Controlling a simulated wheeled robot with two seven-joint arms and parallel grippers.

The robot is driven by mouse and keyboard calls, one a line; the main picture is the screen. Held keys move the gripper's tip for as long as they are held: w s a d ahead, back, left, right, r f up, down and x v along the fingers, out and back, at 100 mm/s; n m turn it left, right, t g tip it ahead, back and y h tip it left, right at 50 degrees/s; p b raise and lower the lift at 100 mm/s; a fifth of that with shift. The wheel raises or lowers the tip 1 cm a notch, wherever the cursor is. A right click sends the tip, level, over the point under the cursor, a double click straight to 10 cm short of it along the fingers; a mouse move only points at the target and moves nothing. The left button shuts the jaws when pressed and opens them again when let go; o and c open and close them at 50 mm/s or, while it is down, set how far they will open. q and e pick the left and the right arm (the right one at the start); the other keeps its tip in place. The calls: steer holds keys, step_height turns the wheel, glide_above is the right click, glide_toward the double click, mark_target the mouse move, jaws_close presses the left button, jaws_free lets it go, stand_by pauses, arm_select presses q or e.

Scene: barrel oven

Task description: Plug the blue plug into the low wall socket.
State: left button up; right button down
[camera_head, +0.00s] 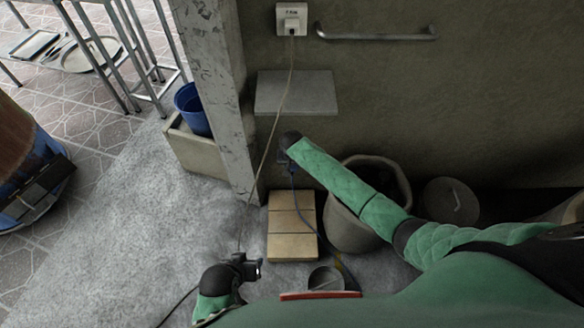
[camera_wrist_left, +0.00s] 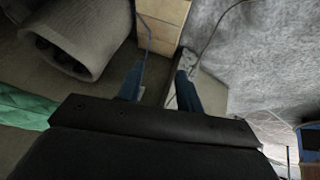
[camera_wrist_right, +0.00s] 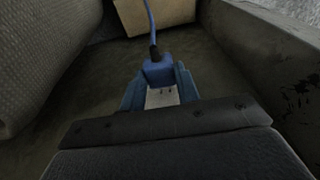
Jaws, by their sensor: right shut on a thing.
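My right gripper (camera_head: 284,152) hangs low by the wall beside the concrete post. It is shut on the blue plug (camera_wrist_right: 157,70), which sits between its fingers in the right wrist view. The blue cord (camera_wrist_right: 150,22) leaves the plug toward the top of that view. A pale face with small dark marks shows below the plug's blue body; I cannot tell if these are prongs or holes. My left gripper (camera_head: 252,268) is low at the bottom of the head view; its fingers stand apart with nothing between them in the left wrist view (camera_wrist_left: 160,88). I see no low wall socket clearly.
An upper wall socket (camera_head: 291,18) has a pale cord running down past a grey shelf (camera_head: 296,92). The post (camera_head: 215,90) stands left of my right gripper, a fabric basket (camera_head: 352,228) right.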

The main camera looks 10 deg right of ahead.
steer(key=shift+w, duration=0.35)
arm_select(q)
step_height(320, 180, down, 3)
steer(key=shift+r, duration=0.1)
steer(key=shift+w+r, duration=0.25)
steer(key=shift+s+r, duration=0.1)
steer(key=shift+r, duration=0.25)
arm_select(e)
steer(key=shift+r, duration=0.1)
arm_select(q)
steer(key=shift+r+p, duration=1)
steer(key=shift+p, duration=0.25)
stand_by(1.4)
steer(key=shift+f, duration=0.1)
arm_select(e)
steer(key=shift+w+d, duration=0.15)
steer(key=shift+w, duration=0.35)
stand_by(0.5)
steer(key=c, duration=0.9)
jaws_free()
steer(key=shift+c, duration=0.2)
